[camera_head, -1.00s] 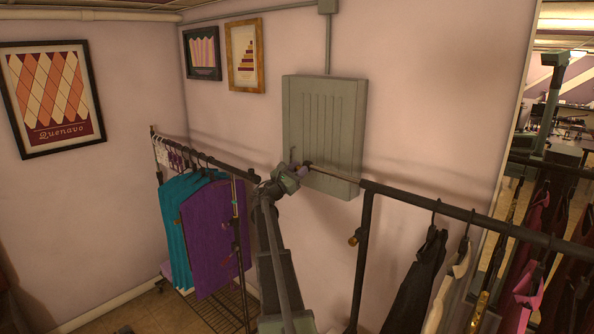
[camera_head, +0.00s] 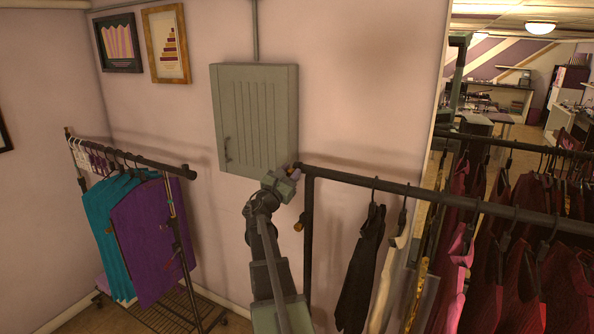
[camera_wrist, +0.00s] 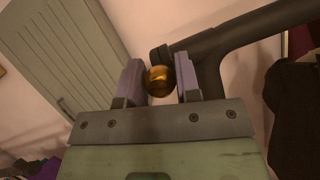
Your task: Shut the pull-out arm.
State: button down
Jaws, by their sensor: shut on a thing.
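The pull-out arm's golden ball knob (camera_wrist: 160,80) shows in the wrist view between the two purple fingers. My gripper (camera_head: 290,173) is shut on it, close against the end of the dark clothes rack's top rail (camera_head: 400,190). No length of thin rod shows between my gripper and the rail end in the head view. In the wrist view the dark rail (camera_wrist: 225,38) and its end lie right behind the knob. The fingers hide the knob's sides.
A grey-green wall cabinet (camera_head: 258,120) hangs behind my gripper. A second rack (camera_head: 150,163) with teal and purple garments (camera_head: 150,240) stands at left, with a gap between the racks. Dark garments (camera_head: 360,265) hang from the right rack.

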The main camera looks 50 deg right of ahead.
jog(key=c, duration=0.8)
grip_release()
jog(key=shift+w, duration=0.2)
jog(key=b+v, duration=0.4)
jog(key=v, duration=0.7)
jog(key=shift+r, duration=0.1)
